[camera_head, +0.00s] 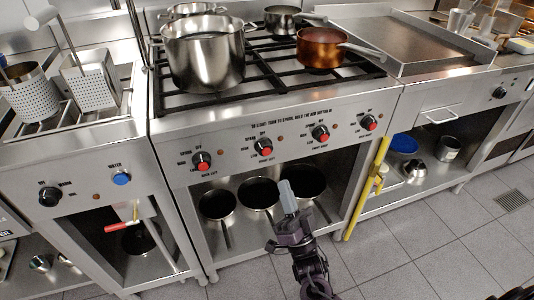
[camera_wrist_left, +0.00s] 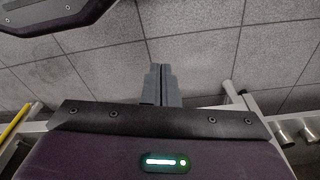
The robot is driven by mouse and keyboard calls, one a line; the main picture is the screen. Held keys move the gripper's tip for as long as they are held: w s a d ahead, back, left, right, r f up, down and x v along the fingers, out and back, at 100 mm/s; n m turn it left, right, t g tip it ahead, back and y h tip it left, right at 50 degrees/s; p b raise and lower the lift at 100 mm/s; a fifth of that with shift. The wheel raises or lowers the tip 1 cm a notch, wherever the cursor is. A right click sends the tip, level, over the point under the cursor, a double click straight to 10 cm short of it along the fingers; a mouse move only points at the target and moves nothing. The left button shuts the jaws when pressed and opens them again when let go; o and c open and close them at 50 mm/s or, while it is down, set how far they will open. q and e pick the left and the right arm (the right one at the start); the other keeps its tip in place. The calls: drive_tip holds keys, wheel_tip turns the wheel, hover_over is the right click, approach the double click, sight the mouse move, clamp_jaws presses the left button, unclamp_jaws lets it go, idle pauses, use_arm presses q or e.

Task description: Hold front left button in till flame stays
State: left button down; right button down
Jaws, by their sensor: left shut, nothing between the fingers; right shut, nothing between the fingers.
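The stove's control panel (camera_head: 285,134) carries several black knobs with red lower faces. The second knob from the left, the front left one (camera_head: 263,147), has small lettering under it. No flame is visible at the burners, though pots hide part of them.
A large steel pot (camera_head: 203,60), a copper pan (camera_head: 321,49) and a small pan (camera_head: 281,20) stand on the stove's grates. Several dark pans sit on the shelf below. A yellow rail (camera_head: 367,188) stands at the stove's right. Tiled floor (camera_head: 420,250) is clear at the lower right.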

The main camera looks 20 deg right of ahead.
sight(267, 152)
use_arm(q)
drive_tip(key=shift+r, duration=0.1)
use_arm(e)
drive_tip(key=shift+w, duration=0.15)
